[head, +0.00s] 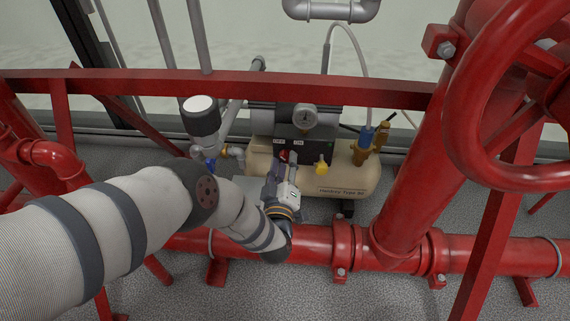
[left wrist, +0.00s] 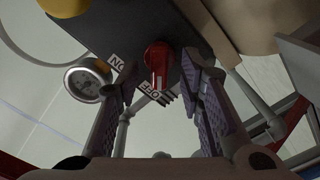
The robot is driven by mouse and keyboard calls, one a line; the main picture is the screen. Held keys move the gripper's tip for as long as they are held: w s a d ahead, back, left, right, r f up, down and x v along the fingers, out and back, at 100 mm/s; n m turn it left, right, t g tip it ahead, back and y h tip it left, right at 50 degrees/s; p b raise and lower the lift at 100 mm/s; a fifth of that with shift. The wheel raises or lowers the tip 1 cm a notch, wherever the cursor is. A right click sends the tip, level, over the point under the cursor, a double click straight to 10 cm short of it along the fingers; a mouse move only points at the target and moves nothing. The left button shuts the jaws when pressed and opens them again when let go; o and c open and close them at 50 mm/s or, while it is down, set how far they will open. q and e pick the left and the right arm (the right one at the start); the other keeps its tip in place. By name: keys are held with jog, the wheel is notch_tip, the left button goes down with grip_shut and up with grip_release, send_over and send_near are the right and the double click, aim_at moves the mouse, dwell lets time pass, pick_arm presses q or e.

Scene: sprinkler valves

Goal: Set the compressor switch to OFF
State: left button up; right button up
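The compressor (head: 345,180) is a beige tank behind the red pipes in the head view. Its dark box bears OFF and ON labels, OFF on the left. The red compressor switch (head: 284,155) sits below the labels, partly covered by my left gripper (head: 284,168). In the left wrist view the switch (left wrist: 158,58) shows clearly, its marked end lying towards the OFF label (left wrist: 150,92); the ON label (left wrist: 118,63) is off to the left. My left gripper (left wrist: 160,80) is open, with a finger either side of the switch. Contact cannot be told. My right gripper is not visible.
A red rail (head: 230,82) crosses above my left arm, and a thick red pipe (head: 310,242) runs below it. A red handwheel (head: 520,95) stands at the right. A gauge (head: 305,116) and a yellow knob (head: 321,166) are close to the switch.

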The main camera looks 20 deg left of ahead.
pick_arm(q)
jog(key=v, duration=1.2)
jog(key=shift+r, duration=0.1)
